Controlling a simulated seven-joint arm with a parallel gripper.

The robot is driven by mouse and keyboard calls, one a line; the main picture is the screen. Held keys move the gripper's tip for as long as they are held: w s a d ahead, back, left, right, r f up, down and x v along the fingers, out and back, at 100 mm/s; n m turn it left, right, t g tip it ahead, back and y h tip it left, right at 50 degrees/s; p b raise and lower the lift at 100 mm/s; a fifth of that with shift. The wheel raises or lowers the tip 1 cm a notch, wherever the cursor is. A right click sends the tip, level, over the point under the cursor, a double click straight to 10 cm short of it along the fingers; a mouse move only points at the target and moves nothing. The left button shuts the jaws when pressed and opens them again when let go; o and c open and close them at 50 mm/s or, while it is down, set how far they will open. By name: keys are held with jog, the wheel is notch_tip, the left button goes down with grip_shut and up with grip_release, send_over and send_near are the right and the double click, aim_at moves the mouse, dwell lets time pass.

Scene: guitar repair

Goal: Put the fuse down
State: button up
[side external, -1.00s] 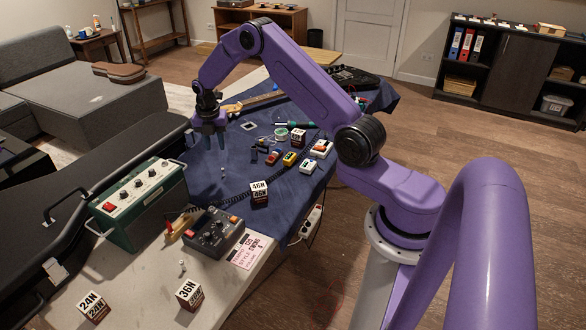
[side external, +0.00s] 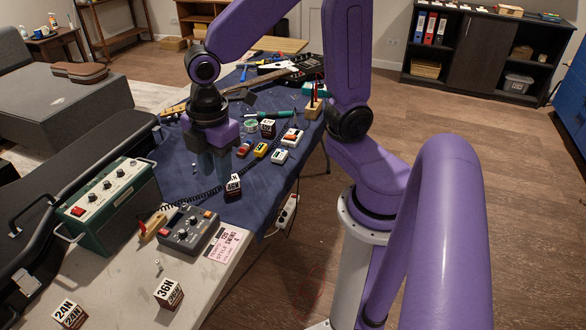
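I cannot pick out the fuse with certainty. A small pale piece (side external: 195,168) stands on the blue cloth just left of my gripper's fingers, and another small pale piece (side external: 157,266) stands on the bare pale table end; both are too small to identify. My gripper (side external: 213,182) points down over the cloth, behind the 46N box (side external: 233,186) and left of the small pedals. Its dark fingers blend into the cloth, so their gap and anything between them cannot be made out.
A green amplifier box (side external: 110,200) and a grey pedal (side external: 188,230) stand in front of the gripper. Red, yellow and white pedals (side external: 261,150) sit to its right. The 36N box (side external: 168,293) and 24N box (side external: 68,313) are near the front. Cloth left of the fingers is mostly bare.

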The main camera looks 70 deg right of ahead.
jog(key=s+d+m, duration=0.3)
jog(key=s+d, duration=0.1)
jog(key=s, duration=1)
jog(key=shift+r, duration=0.15)
dwell(0.4)
